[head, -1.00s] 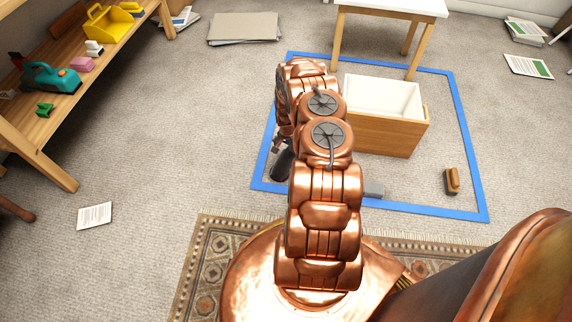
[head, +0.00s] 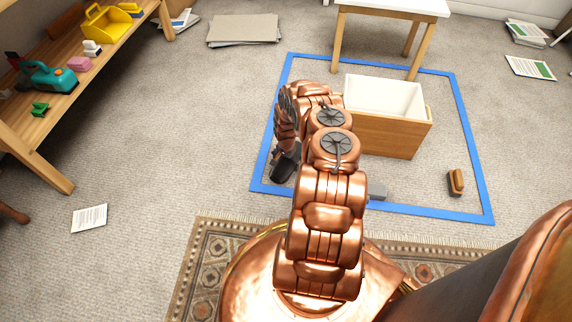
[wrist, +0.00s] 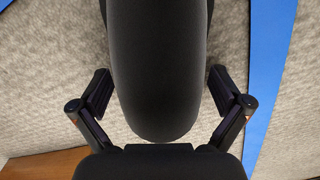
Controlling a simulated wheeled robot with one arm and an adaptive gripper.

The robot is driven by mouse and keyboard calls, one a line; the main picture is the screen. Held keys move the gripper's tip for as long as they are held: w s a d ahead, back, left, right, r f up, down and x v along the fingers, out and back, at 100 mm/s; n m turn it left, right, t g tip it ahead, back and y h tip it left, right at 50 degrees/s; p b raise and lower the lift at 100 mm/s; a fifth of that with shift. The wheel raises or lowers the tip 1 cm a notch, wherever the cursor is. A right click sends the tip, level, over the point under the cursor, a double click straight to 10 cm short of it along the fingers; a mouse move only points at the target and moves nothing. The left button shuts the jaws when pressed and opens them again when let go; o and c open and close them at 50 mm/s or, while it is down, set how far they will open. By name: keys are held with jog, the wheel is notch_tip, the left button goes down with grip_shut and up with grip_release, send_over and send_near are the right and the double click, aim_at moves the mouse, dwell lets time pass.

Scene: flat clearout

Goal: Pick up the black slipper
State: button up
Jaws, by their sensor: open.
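The black slipper (wrist: 160,65) fills the upper middle of the wrist view, its rounded end toward my gripper. In the head view, a dark shape that appears to be the slipper (head: 285,168) shows beside my arm, inside the blue tape outline; my arm hides part of it. My gripper (wrist: 160,92) is open, with one finger on each side of the slipper. Carpet shows between each finger and the slipper, so neither appears to touch it. The fingers cannot be made out clearly in the head view.
A white-topped table (head: 395,6) stands behind. A wooden shelf (head: 55,115) is at left, with open carpet between.

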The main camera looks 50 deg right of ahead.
jog(key=shift+c, duration=0.2)
jog(key=c, duration=1.1)
jog(key=shift+c, duration=0.2)
